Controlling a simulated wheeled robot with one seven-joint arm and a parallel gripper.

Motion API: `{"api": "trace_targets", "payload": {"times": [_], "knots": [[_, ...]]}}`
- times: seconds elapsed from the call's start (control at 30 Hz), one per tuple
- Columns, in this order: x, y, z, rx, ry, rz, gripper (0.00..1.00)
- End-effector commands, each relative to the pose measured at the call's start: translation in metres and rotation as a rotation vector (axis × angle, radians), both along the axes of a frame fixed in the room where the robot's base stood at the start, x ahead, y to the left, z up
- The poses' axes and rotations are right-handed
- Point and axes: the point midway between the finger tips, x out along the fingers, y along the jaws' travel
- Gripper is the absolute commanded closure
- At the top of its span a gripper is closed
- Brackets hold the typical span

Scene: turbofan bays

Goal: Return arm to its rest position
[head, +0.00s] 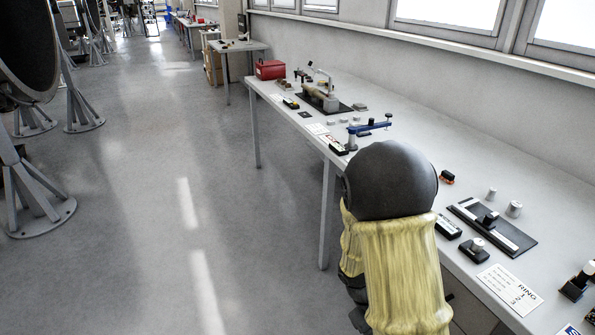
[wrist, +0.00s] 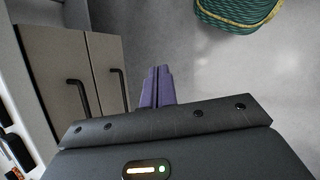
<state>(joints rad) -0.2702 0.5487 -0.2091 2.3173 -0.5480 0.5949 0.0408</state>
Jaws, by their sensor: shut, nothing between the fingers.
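My arm stands in front of the workbench in the head view, its yellow sleeve and dark rounded joint hiding part of the bench edge. My gripper (wrist: 157,88) shows in the wrist view as two purple fingers pressed together with nothing between them. The fingers are over the grey floor, beside a cabinet front, and touch nothing that I can see. In the head view the gripper itself is hidden or out of sight.
The long workbench (head: 408,133) runs along the window wall, with fixtures, small parts and a red box (head: 270,69). Beige cabinet doors (wrist: 62,75) with black handles are at left in the wrist view. A green coiled thing (wrist: 238,12) lies above right. Floor left of the bench is open.

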Motion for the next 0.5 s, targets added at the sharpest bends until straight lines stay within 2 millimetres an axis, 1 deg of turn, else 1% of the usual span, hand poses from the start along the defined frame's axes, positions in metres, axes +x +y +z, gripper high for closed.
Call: {"api": "trace_targets", "payload": {"times": [0.03, 0.3, 0.5], "knots": [[-0.003, 0.005, 0.011, 0.047, -0.047, -0.049, 1.00], [-0.016, 0.033, 0.058, 0.263, -0.284, -0.283, 1.00], [-0.022, 0.042, 0.085, 0.355, -0.416, -0.398, 1.00]]}}
